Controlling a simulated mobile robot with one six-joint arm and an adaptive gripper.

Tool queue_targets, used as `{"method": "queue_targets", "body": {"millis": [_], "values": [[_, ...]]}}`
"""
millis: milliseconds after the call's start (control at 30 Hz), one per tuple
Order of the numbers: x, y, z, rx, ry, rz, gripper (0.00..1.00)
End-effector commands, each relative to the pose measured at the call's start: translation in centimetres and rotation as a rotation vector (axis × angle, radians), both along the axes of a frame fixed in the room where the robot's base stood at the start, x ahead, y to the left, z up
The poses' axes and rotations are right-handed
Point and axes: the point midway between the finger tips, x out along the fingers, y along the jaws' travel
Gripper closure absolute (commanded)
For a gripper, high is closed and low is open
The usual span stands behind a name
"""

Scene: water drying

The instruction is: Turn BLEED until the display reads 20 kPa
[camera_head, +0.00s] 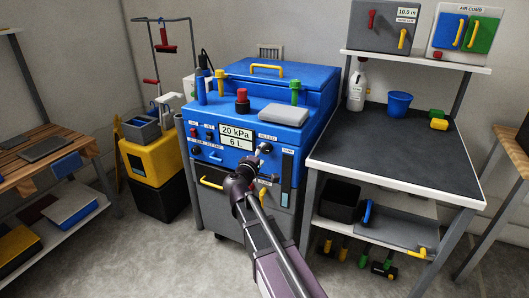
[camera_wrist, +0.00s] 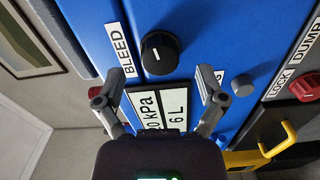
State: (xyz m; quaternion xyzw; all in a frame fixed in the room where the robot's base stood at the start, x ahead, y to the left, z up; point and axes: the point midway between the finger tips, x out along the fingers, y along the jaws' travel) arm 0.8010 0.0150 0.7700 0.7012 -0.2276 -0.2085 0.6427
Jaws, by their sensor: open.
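The BLEED knob (camera_wrist: 160,53) is black with a white pointer mark, on the blue panel beside the BLEED label (camera_wrist: 121,49). In the head view my gripper hides most of the knob. The display (camera_head: 236,136) reads 20 kPa above 6 L. The wrist view shows the display (camera_wrist: 160,107) turned, with its first digit partly covered. My gripper (camera_wrist: 160,82) is open, its two fingers apart with nothing between them. The knob lies just beyond the fingertips, apart from them. In the head view my gripper (camera_head: 261,151) is in front of the panel's right part.
A red knob (camera_wrist: 306,87) near the DUMP label and a yellow handle (camera_wrist: 276,146) lie to the right in the wrist view. A grey block (camera_head: 283,114) rests on the blue machine's ledge. A dark-topped bench (camera_head: 400,150) stands close on the right.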

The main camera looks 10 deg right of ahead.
Motion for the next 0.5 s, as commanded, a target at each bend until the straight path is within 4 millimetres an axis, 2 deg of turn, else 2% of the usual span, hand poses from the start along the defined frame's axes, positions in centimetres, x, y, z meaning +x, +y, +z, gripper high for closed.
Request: {"method": "queue_targets", "body": {"millis": [200, 500], "values": [[-3.1, 2.1, 0.0, 0.000, 0.000, 0.002, 0.11], [-6.3, 4.6, 0.0, 0.000, 0.000, 0.002, 0.11]]}}
